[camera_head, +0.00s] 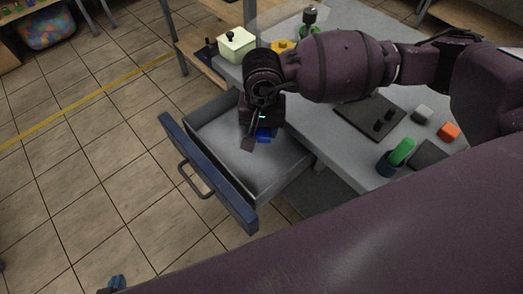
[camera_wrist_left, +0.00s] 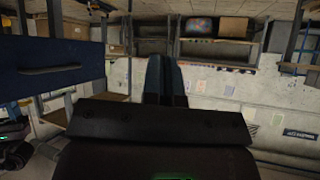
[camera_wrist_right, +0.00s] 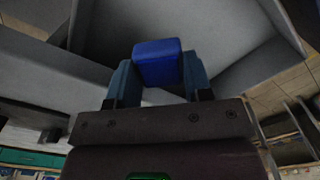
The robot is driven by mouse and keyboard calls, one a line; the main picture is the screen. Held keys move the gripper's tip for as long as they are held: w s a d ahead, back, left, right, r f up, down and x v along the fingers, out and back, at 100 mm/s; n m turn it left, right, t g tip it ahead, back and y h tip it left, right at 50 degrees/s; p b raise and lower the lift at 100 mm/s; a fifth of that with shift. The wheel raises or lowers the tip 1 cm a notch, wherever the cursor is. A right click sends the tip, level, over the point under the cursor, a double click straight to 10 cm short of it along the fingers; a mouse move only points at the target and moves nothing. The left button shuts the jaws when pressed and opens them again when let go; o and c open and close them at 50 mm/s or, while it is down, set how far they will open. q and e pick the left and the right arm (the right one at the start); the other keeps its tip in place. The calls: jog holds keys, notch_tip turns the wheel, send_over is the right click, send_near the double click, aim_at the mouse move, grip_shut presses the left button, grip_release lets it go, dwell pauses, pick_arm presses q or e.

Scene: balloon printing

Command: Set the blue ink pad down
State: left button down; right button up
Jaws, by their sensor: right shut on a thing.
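The blue ink pad (camera_wrist_right: 158,62) is between the two fingers of my right gripper (camera_wrist_right: 159,84), which is shut on it. In the head view the ink pad (camera_head: 265,134) is partly hidden by my right gripper (camera_head: 256,138), inside the outline of the open drawer (camera_head: 204,168). The drawer's grey interior also shows in the right wrist view. I cannot tell whether the pad touches the drawer floor. My left gripper (camera_head: 116,283) is at the bottom left of the head view, away from the drawer. Its fingers (camera_wrist_left: 165,80) are together and empty.
The grey table (camera_head: 345,160) holds a dark plate (camera_head: 370,116), a green-topped stamp (camera_head: 400,152), an orange block (camera_head: 448,131) and a grey block (camera_head: 423,113). A pale green box (camera_head: 237,44) stands at the back. Most of the drawer floor looks clear.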

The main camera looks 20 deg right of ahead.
send_near(262, 161)
jog(key=shift+f+b, duration=0.45)
jog(key=shift+f, duration=0.5)
notch_tip(262, 161, down, 4)
jog(key=shift+b, duration=0.55)
jog(key=shift+f, duration=0.35)
jog(key=shift+r, duration=0.1)
jog(key=shift+f, duration=0.2)
